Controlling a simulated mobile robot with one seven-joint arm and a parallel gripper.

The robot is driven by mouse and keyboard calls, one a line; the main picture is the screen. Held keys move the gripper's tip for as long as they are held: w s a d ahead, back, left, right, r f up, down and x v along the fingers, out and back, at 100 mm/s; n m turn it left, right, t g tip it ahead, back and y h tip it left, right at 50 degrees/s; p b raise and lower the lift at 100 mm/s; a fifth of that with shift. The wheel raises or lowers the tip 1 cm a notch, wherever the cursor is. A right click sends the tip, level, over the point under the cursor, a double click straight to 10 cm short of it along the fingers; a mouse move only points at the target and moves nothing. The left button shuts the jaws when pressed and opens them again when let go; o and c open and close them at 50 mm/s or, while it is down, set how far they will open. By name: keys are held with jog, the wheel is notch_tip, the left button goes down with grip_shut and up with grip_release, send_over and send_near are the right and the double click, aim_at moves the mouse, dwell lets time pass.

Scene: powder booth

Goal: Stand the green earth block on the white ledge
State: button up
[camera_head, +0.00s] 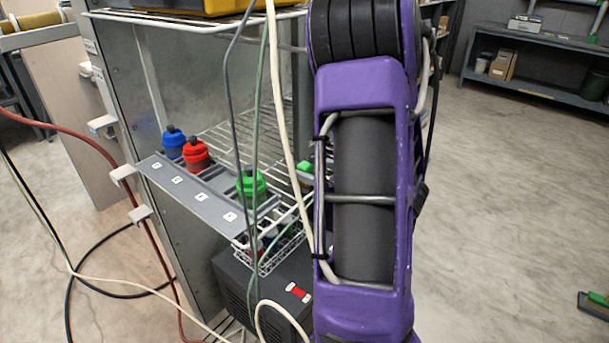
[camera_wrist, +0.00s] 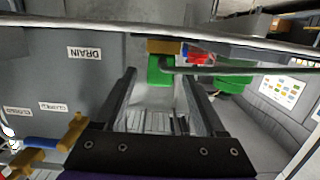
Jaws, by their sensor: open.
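The green block (camera_wrist: 160,72) shows in the wrist view, with a tan or yellow part against it. In the head view a small green piece (camera_head: 304,166) shows just left of my arm, partly covered by it, and looks like the same block. My gripper (camera_wrist: 158,80) is open, its two dark fingers apart with the green block in line with the gap between their tips. I cannot tell whether they touch it. My gripper is hidden in the head view. Small white ledges (camera_head: 122,174) stick out at the cabinet's front edge; which one is the white ledge is unclear.
A grey rack (camera_head: 180,185) holds blue (camera_head: 173,142), red (camera_head: 195,154) and green (camera_head: 251,186) pots beside a wire shelf (camera_head: 240,130). Hoses and cables (camera_head: 262,90) hang in front. A metal rail (camera_wrist: 240,71) crosses near the block in the wrist view.

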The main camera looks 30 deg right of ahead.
grip_shut()
dwell(0.3)
